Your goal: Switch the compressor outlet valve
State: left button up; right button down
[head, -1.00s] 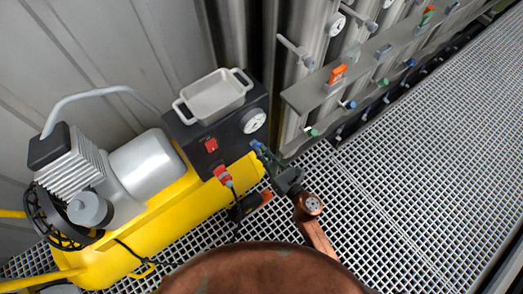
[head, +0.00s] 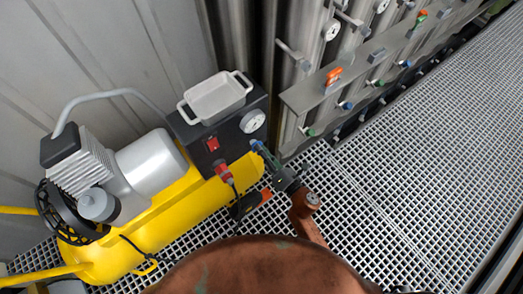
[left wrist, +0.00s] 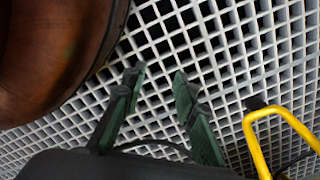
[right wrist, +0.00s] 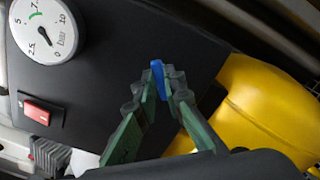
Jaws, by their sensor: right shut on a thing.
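The yellow compressor (head: 185,215) stands at the left of the head view, with a black panel box on top. Its outlet valve shows a blue handle (right wrist: 158,78) beside the black box in the right wrist view. My right gripper (right wrist: 163,85) is shut on this blue handle, with its green fingers on both sides of it. My left gripper (left wrist: 158,78) is open and empty above the grating.
The panel carries a pressure gauge (head: 252,122), a red switch (head: 212,143) and a red plug (head: 222,170) with a black cable. A grey tray (head: 215,97) sits on top. Pipes and a valve rail (head: 310,94) stand behind right. The grating (head: 440,150) at right is clear.

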pick_arm(q)
jog(key=s+f+p, duration=0.4)
jog(key=s, duration=0.6)
jog(key=shift+a, duration=0.4)
pick_arm(e)
jog(key=shift+f+m, duration=0.2)
jog(key=shift+m, duration=3.8)
pick_arm(q)
jog(key=shift+s, duration=0.1)
pick_arm(e)
jog(key=c, duration=2)
grip_release()
pick_arm(q)
jog(key=shift+m, duration=0.3)
pick_arm(e)
jog(key=shift+d, duration=0.15)
jog(key=v, duration=1.2)
pick_arm(q)
jog(key=shift+r, duration=0.1)
